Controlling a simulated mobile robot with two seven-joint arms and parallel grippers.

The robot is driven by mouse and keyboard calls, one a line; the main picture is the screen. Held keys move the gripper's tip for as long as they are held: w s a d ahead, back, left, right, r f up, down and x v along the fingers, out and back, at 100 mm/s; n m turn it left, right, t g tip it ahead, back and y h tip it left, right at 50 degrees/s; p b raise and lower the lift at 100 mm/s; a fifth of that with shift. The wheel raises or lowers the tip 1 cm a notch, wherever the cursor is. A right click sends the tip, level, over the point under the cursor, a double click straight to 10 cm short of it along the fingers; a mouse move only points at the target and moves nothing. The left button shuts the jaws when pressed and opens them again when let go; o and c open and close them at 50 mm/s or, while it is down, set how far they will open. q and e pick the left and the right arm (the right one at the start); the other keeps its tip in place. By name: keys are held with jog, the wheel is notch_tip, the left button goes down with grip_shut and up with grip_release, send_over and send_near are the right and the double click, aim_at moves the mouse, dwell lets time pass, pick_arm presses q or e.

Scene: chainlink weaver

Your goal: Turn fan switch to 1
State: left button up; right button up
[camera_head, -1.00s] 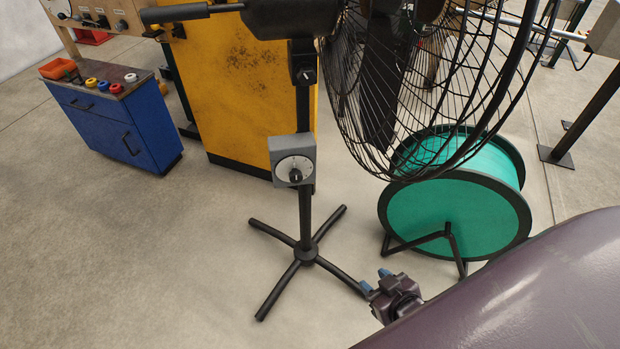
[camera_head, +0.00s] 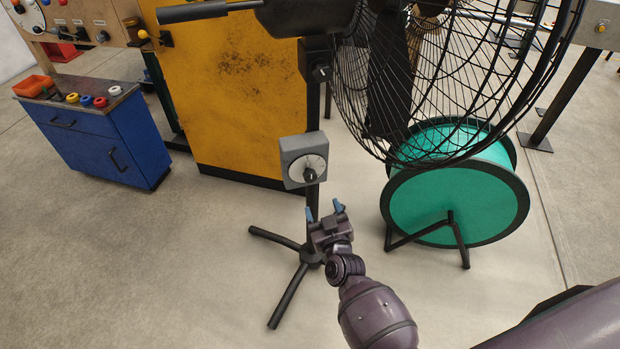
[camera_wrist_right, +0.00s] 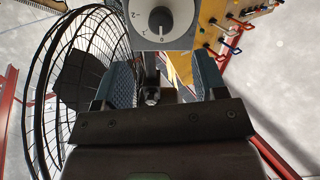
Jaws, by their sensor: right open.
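The fan (camera_head: 440,80) stands on a black pole with a splayed-leg base. On the pole is a grey switch box (camera_head: 293,147) with a white dial and a dark round knob (camera_head: 309,174). In the right wrist view the knob (camera_wrist_right: 160,20) shows at the top, with its pointer toward a mark at the bottom of the dial that looks like 0. My right gripper (camera_head: 325,209) is open and empty, below the box and apart from it. In the wrist view its fingers (camera_wrist_right: 165,84) stand either side of the pole below the dial. My left gripper is out of view.
A green cable drum (camera_head: 455,205) stands right of the pole. A yellow cabinet (camera_head: 230,100) is behind it. A blue cabinet (camera_head: 105,145) with small coloured items stands at the left. The floor at front left is clear.

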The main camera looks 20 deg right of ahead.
aim_at(311, 179)
jog(key=w, duration=0.3)
jog(key=w+b, duration=0.1)
jog(key=w, duration=0.5)
jog(key=shift+w+d+b, duration=0.25)
jog(key=shift+w+b, duration=0.1)
jog(key=shift+w, duration=0.65)
jog(key=shift+w+d, duration=0.1)
jog(key=shift+w, duration=0.05)
jog(key=shift+r, duration=0.1)
jog(key=shift+c, duration=0.5)
jog(key=c, duration=0.8)
